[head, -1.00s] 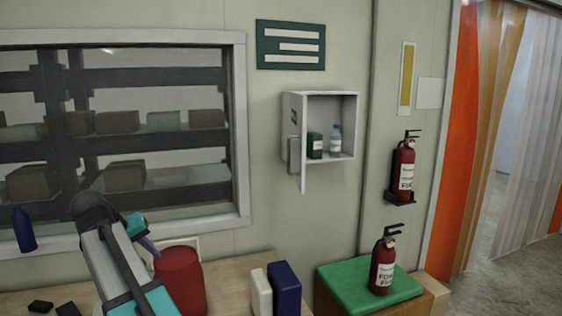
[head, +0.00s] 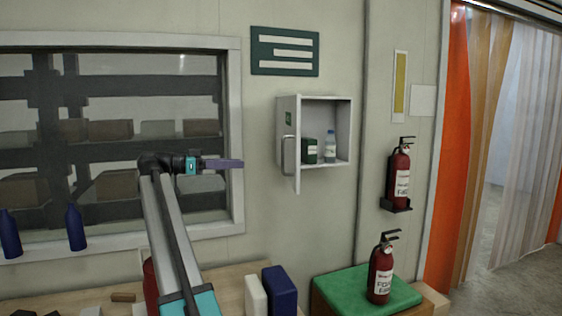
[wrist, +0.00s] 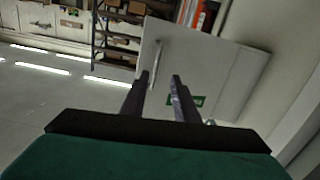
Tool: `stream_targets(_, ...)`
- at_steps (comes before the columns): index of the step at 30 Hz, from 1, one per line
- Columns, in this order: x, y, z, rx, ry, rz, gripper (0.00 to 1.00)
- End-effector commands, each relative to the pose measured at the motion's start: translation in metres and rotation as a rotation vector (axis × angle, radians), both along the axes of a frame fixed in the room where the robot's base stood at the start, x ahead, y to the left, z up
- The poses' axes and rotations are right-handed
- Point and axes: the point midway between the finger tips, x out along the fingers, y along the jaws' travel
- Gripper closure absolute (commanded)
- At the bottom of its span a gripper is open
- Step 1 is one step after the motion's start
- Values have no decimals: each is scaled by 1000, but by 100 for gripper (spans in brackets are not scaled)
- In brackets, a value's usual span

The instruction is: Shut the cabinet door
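A small white wall cabinet (head: 342,104) hangs in the middle of the head view. Its door (head: 288,136) stands open, swung out from the wall on the cabinet's left side, with a grey bar handle (head: 288,156) and a green label. A dark green box (head: 309,150) and a small bottle (head: 330,148) stand inside. My gripper (head: 240,164) is left of the door, apart from it, pointing right. In the wrist view, my gripper's two fingers (wrist: 160,78) are apart and empty. The door panel (wrist: 220,75) and its handle (wrist: 156,65) show beyond the fingertips.
A window (head: 110,44) with shelves behind it is left of the cabinet. Below are a wooden table (head: 215,275), upright white and blue containers, and a green-topped box (head: 340,289) bearing a fire extinguisher (head: 380,273). Another extinguisher (head: 400,175) hangs at right. The wall under the cabinet is clear.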

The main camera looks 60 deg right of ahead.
Motion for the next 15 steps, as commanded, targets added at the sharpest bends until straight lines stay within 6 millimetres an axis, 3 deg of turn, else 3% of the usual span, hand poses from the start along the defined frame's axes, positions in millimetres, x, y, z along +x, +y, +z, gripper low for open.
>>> stream_targets(6, -8, -14, 18, -103, -22, -59, 72)
stream_targets(15, -9, -14, 18, -103, -22, -59, 72)
